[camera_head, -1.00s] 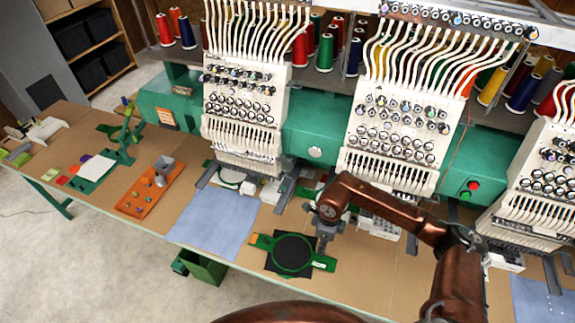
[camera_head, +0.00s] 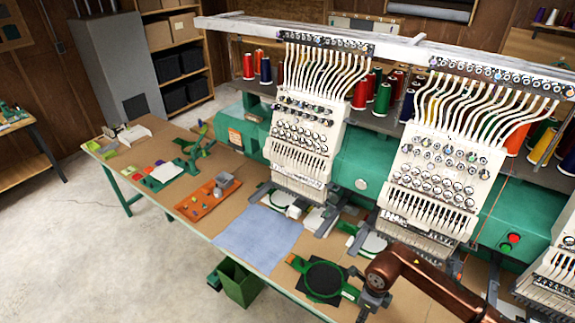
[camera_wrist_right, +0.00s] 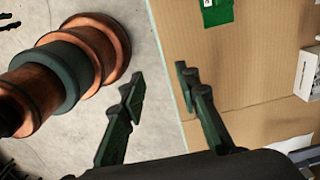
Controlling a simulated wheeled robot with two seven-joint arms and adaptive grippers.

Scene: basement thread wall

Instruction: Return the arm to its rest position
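My right arm comes in from the bottom right of the head view. Its gripper (camera_head: 366,308) is low in that view, close to the right end of the green hoop (camera_head: 323,279) with black fabric in it. In the right wrist view the two dark fingers of my right gripper (camera_wrist_right: 158,82) stand well apart with nothing between them. Floor and the table edge show behind them. The hoop lies on the table, apart from the fingers as far as I can see. My left gripper is in neither view.
The brown table (camera_head: 195,215) carries a blue cloth (camera_head: 258,238), an orange tray (camera_head: 208,200) and white embroidery heads (camera_head: 305,140) behind. A green bin (camera_head: 240,283) stands on the floor below the front edge. In the wrist view a white box (camera_wrist_right: 308,72) sits at the right.

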